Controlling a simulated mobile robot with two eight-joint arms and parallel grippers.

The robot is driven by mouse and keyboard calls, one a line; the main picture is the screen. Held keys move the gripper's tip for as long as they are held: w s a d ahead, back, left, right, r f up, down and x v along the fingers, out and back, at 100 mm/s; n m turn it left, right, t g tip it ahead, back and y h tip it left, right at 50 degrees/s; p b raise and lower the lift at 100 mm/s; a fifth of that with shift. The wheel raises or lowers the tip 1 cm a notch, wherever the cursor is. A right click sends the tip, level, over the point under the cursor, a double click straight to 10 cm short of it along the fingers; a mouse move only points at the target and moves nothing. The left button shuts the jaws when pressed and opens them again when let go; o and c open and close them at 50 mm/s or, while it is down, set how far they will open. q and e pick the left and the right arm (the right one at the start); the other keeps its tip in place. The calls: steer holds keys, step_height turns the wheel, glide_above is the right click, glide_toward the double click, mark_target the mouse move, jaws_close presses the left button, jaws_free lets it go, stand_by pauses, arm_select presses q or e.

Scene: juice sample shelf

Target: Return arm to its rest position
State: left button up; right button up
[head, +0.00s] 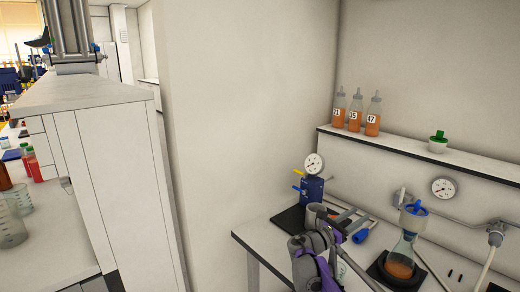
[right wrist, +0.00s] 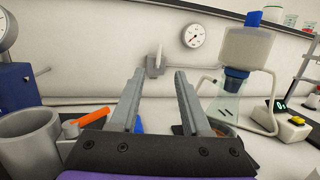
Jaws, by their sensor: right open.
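My right gripper (head: 335,240) is over the bench at the bottom of the head view, its grey and purple wrist below it. In the right wrist view the gripper (right wrist: 159,80) has two grey fingers apart, with nothing between them and the pale wall beyond. My left gripper is not in view. Three orange juice bottles, labelled about 21 (head: 339,112), 35 (head: 355,116) and 47 (head: 373,121), stand upright on the wall shelf (head: 470,169), apart from my gripper.
A filter flask (head: 401,258) stands right of my gripper. A blue gauge device (head: 312,189), a grey cup (right wrist: 28,138) and an orange-handled tool (right wrist: 92,118) are close on the left. A green-topped white container (head: 438,145) stands on the shelf. Wall behind limits room.

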steer(key=s+f+m+g+y+p, duration=0.3)
steer(key=s+m+y, duration=0.8)
steer(key=s, duration=1.3)
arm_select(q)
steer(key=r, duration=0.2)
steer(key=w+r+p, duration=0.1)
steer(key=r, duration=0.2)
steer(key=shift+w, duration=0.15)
arm_select(e)
steer(key=s+a+f+m+y, duration=0.2)
steer(key=s+a+f+m, duration=0.1)
steer(key=s, duration=0.4)
steer(key=s+a+f+m+y, duration=0.2)
steer(key=s+a+f+m, duration=0.2)
steer(key=s, duration=0.3)
steer(key=s+a+f+m+g+y, duration=0.1)
steer(key=s+a+f+m+y, duration=0.1)
steer(key=s+a+f+m, duration=0.2)
steer(key=s+a+m, duration=0.1)
steer(key=s+m, duration=0.1)
steer(key=s, duration=0.1)
steer(key=shift+a+f, duration=0.2)
steer(key=shift+a, duration=0.1)
